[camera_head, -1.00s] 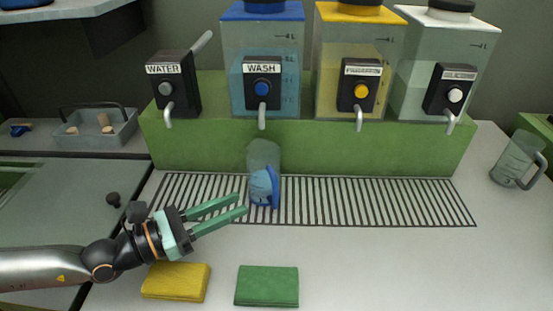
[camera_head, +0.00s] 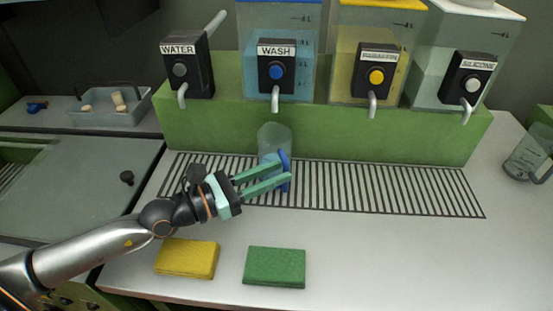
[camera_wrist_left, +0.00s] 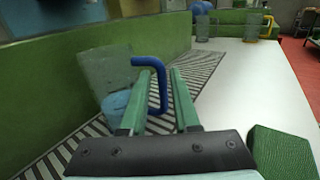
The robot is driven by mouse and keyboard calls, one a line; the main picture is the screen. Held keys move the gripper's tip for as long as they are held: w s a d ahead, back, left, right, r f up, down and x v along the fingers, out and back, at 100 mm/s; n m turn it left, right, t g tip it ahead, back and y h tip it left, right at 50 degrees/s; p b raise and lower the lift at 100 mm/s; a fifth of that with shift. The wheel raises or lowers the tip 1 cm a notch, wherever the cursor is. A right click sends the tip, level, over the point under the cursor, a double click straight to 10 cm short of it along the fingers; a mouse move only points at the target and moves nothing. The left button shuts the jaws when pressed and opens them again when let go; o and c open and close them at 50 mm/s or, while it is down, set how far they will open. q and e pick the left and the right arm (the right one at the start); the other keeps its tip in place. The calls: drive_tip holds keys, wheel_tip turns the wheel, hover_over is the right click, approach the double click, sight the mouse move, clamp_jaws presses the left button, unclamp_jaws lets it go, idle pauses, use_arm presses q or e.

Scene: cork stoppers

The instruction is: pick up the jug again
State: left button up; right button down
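The clear jug (camera_head: 273,138) with a blue handle (camera_head: 285,168) and some blue liquid stands upright on the slatted drip grate, below the WASH spout. My left gripper (camera_head: 281,172) is open at the handle side, and its fingers partly cover the lower jug. In the left wrist view the jug (camera_wrist_left: 108,72) is left of the fingers. The upright part of its handle (camera_wrist_left: 163,92) shows between the two open fingers (camera_wrist_left: 160,98), with a gap visible; I cannot tell whether either touches. My right gripper is not in view.
A green block (camera_head: 330,136) carries the WATER, WASH and other taps behind the grate (camera_head: 400,192). A yellow sponge (camera_head: 187,259) and a green sponge (camera_head: 275,267) lie in front. Another clear jug (camera_head: 522,153) stands far right. A grey tray (camera_head: 140,112) holds cork stoppers.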

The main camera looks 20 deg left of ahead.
use_arm(q)
drive_tip(key=shift+p+x, duration=0.65)
drive_tip(key=shift+x, duration=2.35)
drive_tip(key=shift+s, duration=0.15)
clamp_jaws()
